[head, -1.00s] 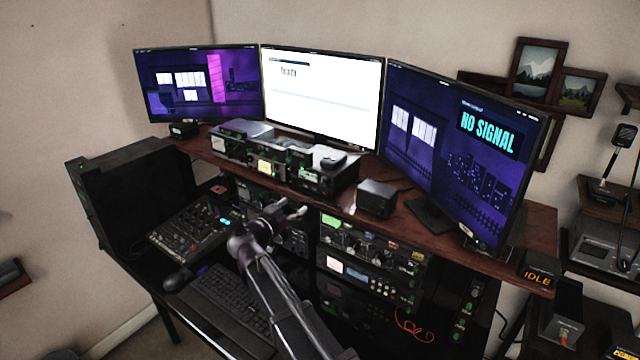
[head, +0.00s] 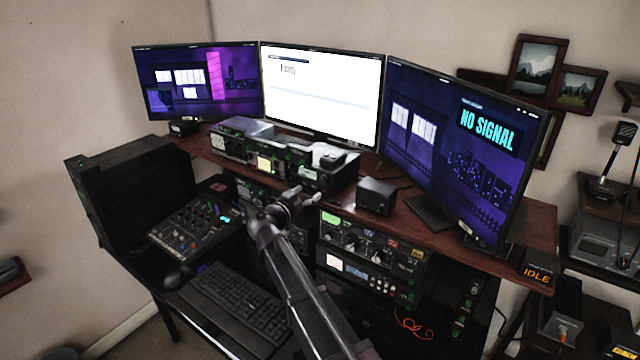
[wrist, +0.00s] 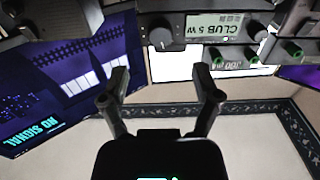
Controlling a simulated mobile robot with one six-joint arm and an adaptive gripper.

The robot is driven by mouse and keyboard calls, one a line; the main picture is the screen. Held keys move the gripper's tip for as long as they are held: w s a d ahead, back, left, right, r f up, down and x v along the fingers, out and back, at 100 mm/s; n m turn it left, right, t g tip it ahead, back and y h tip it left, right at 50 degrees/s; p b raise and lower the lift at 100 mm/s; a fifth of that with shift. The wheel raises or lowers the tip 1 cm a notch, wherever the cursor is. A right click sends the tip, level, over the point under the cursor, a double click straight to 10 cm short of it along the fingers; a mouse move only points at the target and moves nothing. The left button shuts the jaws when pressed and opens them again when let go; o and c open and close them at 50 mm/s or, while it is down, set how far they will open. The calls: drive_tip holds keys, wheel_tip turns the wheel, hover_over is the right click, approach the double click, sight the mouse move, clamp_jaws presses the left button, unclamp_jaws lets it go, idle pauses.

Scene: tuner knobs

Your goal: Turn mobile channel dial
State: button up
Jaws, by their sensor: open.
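My gripper (head: 298,197) is in front of the upper shelf in the head view, near the small radios. In the wrist view my gripper (wrist: 162,85) has its two fingers spread apart with nothing between them. Beyond the fingertips, the wrist view shows an upside-down radio with a lit display reading "CLUB 5 W" (wrist: 220,27). A dark round knob (wrist: 160,36) sits at the display's left and another knob (wrist: 258,31) at its right. The fingers appear apart from both knobs. I cannot tell which knob is the mobile channel dial.
A second radio face with green-ringed knobs (wrist: 250,56) adjoins the display radio. Several radios (head: 262,160) and a black box (head: 376,196) stand on the wooden shelf. Three monitors rise behind, including the "NO SIGNAL" one (head: 455,155). A keyboard (head: 240,300) and mixer (head: 192,228) lie below.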

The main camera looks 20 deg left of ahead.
sight(322, 181)
drive_tip(key=shift+x, duration=3.55)
clamp_jaws()
